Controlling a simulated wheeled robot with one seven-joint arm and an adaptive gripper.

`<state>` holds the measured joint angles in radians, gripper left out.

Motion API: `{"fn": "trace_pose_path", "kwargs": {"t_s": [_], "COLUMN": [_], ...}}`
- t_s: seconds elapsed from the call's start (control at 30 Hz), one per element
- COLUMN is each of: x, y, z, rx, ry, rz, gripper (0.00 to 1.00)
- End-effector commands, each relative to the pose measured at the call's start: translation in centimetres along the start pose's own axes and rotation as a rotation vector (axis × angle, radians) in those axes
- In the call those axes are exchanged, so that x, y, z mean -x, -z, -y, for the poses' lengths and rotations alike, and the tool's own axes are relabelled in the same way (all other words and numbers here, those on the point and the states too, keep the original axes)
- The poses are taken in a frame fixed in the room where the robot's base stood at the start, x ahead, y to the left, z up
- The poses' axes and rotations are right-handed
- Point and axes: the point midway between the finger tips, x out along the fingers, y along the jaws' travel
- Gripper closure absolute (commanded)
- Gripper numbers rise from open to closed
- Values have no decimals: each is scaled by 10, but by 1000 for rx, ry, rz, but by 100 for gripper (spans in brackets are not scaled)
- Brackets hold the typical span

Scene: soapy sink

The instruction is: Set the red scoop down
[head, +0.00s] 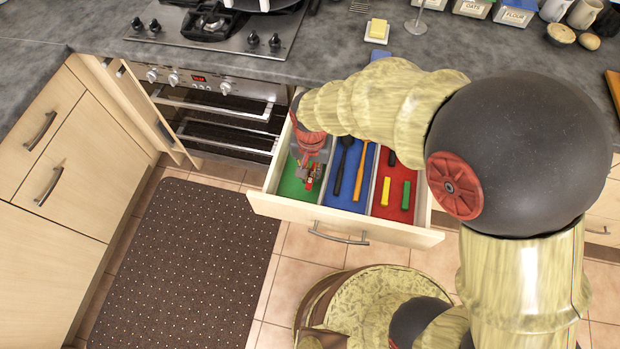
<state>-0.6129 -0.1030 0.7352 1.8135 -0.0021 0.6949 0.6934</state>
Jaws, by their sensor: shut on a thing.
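My gripper (306,168) reaches down into the left, green-floored compartment (292,187) of an open drawer (275,207). It is shut on the red scoop (309,184), of which only a small red part shows at the fingertips. My gripper and wrist hide the rest of the scoop. I cannot tell whether the scoop touches the compartment floor.
The middle, blue compartment (349,195) holds a black utensil (342,165) and an orange-handled one (361,172). The right, red compartment (394,203) holds a yellow piece (386,191) and a green piece (406,195).

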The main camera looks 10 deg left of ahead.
Motion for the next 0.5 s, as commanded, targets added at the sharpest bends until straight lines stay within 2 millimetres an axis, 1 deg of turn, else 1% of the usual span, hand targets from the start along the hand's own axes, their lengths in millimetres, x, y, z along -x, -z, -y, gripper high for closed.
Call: {"fn": "trace_pose_path", "kwargs": {"t_s": [0.03, 0.2, 0.27, 0.5], "x": [-8, -33, -36, -35], "y": [0, 0, 0, 0], "z": [4, 3, 3, 3], "rx": [1, 0, 0, 0], "ry": [-2, -1, 0, 0], "rz": [2, 2, 0, 0], "gripper": [100, 100, 100, 100]}}
